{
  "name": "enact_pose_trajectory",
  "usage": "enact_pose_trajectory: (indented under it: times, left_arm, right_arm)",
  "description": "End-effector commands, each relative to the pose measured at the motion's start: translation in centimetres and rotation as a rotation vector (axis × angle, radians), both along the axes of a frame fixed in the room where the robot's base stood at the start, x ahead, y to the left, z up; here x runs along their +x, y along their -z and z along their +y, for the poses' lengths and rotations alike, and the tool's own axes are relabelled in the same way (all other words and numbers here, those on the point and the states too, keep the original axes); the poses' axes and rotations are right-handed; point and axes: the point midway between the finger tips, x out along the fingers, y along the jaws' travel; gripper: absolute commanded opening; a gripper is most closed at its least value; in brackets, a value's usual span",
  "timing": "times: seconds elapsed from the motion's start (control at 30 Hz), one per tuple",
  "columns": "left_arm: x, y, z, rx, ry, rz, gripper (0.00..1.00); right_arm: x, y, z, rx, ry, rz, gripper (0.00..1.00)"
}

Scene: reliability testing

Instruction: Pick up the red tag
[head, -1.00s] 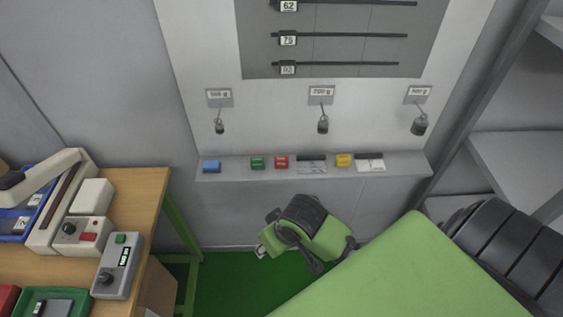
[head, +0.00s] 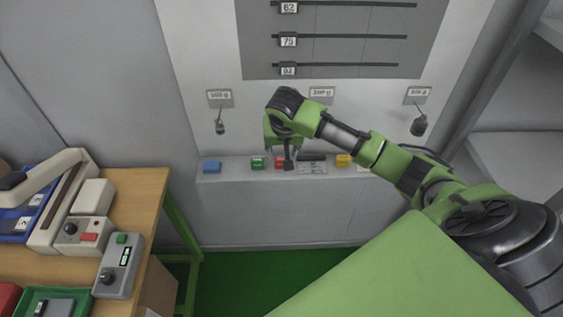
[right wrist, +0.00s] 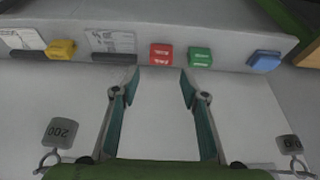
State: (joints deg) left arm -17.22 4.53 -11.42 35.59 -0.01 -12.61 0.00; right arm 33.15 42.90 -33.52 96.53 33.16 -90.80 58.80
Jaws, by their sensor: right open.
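The red tag (head: 280,162) lies on the narrow grey ledge (head: 230,176) in the head view, partly hidden behind my right gripper. In the right wrist view the red tag (right wrist: 161,54) shows whole, ahead of the fingertips and between their lines. My right gripper (right wrist: 159,76) is open and empty, with its two fingers apart and not touching the tag. In the head view my right gripper (head: 287,160) hangs over the ledge in front of the board. My left gripper is not in view.
Along the ledge, a green tag (right wrist: 200,57) sits close beside the red one, with a blue tag (right wrist: 264,61) farther out. Hanging weights (head: 419,126) are above. A wooden table (head: 140,185) with devices stands left.

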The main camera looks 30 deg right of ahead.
Motion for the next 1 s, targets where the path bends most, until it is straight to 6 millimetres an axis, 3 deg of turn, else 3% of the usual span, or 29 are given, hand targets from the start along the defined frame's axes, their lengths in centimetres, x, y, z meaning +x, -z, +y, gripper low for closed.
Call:
enact_pose_trajectory:
  times: [0.2,0.47,0.8,1.0]
  left_arm:
    - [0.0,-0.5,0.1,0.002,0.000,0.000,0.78]
    - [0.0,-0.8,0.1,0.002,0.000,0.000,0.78]
    - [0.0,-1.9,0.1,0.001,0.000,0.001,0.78]
    - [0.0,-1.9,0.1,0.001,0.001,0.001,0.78]
  right_arm:
    - [1.2,3.4,-0.7,0.001,0.000,0.001,0.40]
    - [1.8,4.9,-1.0,-0.001,-0.002,0.000,0.40]
    - [3.2,8.4,-1.7,0.000,-0.002,-0.001,0.40]
    - [3.4,9.2,-1.9,-0.002,-0.003,-0.002,0.40]
